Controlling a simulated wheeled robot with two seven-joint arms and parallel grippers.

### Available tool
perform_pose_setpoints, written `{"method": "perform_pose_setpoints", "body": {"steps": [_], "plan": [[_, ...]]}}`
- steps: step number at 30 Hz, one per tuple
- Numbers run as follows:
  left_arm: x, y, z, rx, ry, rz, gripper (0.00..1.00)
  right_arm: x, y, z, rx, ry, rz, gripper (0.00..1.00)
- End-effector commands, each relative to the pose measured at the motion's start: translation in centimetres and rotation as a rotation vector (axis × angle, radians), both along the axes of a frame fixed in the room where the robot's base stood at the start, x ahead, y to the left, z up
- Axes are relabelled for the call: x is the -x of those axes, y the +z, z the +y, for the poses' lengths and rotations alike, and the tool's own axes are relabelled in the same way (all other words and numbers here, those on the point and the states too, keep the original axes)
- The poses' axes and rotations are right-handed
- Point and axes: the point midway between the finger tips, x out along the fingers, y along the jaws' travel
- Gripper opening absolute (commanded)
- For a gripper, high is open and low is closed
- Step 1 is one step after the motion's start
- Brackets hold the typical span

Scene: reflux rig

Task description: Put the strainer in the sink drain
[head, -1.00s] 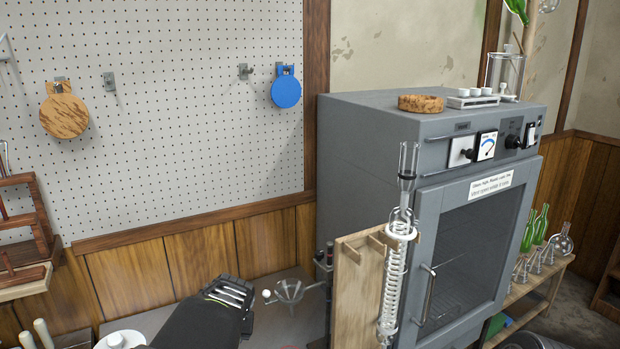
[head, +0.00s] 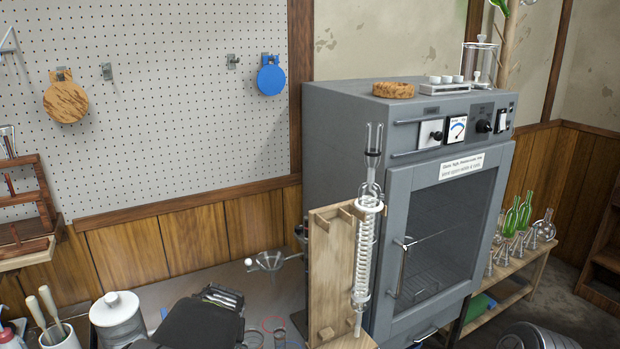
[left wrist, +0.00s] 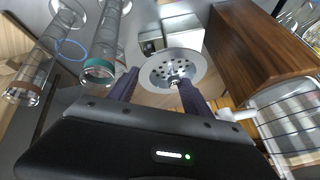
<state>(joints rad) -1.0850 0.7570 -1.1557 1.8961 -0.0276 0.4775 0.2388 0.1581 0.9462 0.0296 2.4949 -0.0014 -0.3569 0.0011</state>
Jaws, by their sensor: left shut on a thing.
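The strainer (left wrist: 172,70), a round grey metal dish with holes in its middle, shows in the left wrist view between the two dark fingers of my left gripper (left wrist: 157,84). The gripper is shut on it, with one finger close to a small stub under the dish. In the head view my left gripper (head: 222,297) is at the bottom, above the grey counter; I cannot make out the strainer there. I cannot make out the sink or its drain in either view. My right gripper is not in view.
A wooden stand (head: 330,270) with a glass condenser (head: 367,245) stands right of my left arm, before the grey oven (head: 345,130). A metal funnel (head: 270,260) is behind the gripper. A white-lidded jar (head: 118,315) stands left. Glass tubes (left wrist: 105,45) are beside the strainer.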

Motion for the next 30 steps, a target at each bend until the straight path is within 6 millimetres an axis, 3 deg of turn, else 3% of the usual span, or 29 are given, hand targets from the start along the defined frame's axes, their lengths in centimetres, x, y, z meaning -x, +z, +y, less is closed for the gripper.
{"method": "perform_pose_setpoints", "body": {"steps": [6,13,18,30], "plan": [[3.1,-1.3,0.4,-0.002,0.012,0.009,0.18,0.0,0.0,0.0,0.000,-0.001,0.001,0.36],[6.0,-1.4,-0.7,-0.005,-0.002,0.009,0.18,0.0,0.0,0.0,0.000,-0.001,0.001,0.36],[5.8,-0.8,-1.7,-0.007,-0.026,-0.004,0.18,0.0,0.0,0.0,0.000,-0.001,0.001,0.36],[5.8,-0.8,-1.7,-0.006,-0.026,-0.003,0.18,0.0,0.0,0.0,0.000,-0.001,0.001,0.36]]}}
